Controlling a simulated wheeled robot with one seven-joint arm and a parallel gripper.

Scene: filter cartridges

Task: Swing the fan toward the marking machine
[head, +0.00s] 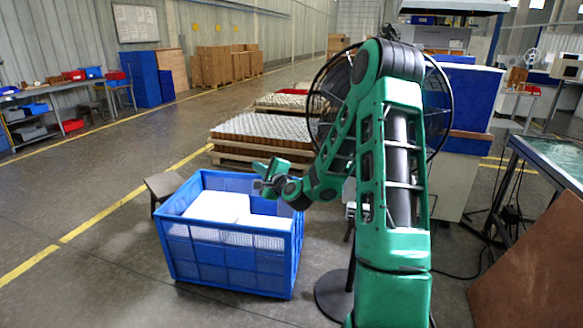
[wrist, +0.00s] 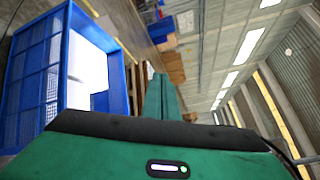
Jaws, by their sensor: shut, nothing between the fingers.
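The fan (head: 322,105) is a large black wire-caged pedestal fan in the head view, standing behind my arm. My arm hides its middle and much of its pole. Its round black base (head: 333,296) shows on the floor. My gripper (head: 262,175) is shut and empty, left of the fan and apart from it, above the far side of a blue crate. In the wrist view its green fingers (wrist: 162,95) point away from the camera. I cannot tell for sure which machine is the marking machine; a blue and white machine (head: 470,95) stands behind the fan.
The blue crate (head: 225,262) holds white blocks and stands left of the fan base. A stool (head: 163,184) is beside it. Pallets of cartridges (head: 262,138) lie behind. A glass-topped table (head: 553,155) and a brown panel (head: 535,265) stand right. The left floor is open.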

